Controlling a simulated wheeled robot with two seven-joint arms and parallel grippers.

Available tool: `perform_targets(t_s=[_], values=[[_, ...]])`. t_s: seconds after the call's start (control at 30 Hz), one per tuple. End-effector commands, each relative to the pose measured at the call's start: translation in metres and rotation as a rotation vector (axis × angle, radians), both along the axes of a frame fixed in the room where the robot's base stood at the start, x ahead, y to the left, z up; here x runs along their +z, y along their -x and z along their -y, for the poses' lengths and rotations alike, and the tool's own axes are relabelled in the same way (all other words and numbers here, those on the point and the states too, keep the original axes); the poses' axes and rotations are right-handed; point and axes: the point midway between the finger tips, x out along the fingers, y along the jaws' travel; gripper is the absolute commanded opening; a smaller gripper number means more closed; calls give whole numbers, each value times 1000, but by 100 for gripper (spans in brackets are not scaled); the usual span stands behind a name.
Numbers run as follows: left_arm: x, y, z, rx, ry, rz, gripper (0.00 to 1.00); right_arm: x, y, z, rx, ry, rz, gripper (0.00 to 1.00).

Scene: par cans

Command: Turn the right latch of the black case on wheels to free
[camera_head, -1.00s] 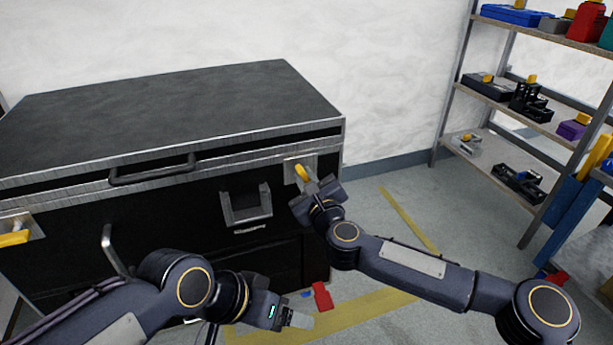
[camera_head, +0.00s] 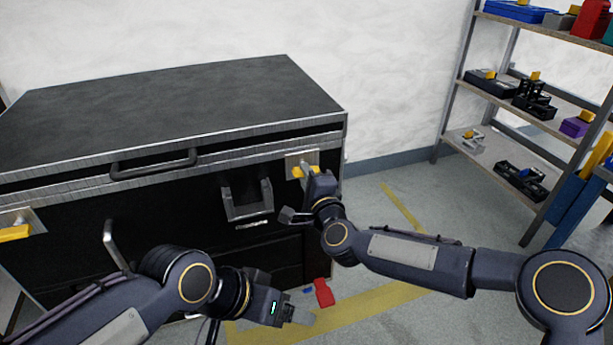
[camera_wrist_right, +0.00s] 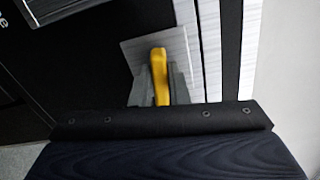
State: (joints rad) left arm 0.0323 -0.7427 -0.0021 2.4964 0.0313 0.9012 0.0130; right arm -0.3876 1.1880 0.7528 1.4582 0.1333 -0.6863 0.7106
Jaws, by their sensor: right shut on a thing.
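The black case (camera_head: 170,115) stands against the wall with its lid down. Its right latch (camera_head: 299,172) is a yellow handle on a metal plate near the front right corner. The handle lies about level in the head view. My right gripper (camera_head: 307,175) is at this latch. In the right wrist view the yellow handle (camera_wrist_right: 159,72) sits between the two grey fingers of my right gripper (camera_wrist_right: 160,85), which is shut on it. The left latch (camera_head: 14,233) also lies about level. My left gripper (camera_head: 293,313) is low in front of the case, away from both latches; its finger gap is unclear.
A bar handle (camera_head: 153,164) and a recessed grip (camera_head: 247,200) are on the case front. A red object (camera_head: 323,293) lies on the floor beside the case. A shelf rack (camera_head: 520,115) with tools stands at the right. Open floor lies between.

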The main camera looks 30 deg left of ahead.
Motion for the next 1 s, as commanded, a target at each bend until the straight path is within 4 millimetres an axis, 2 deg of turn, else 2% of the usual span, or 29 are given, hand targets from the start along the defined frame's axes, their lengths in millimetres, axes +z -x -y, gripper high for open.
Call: perform_targets(t_s=[0.33, 0.9, 0.93, 1.0], values=[[-2, 0, 0, 0, 0, 0, 79, -1, 0, 0, 1, 98, 115, 0], [-3, 0, 0, 0, 0, 0, 79, -2, 0, 0, 0, 120, 139, 0], [-3, 0, 0, 0, 0, 0, 79, -2, 0, 0, 0, 120, 139, 16], [-3, 0, 0, 0, 0, 0, 79, -2, 0, 0, 0, 120, 139, 25]])
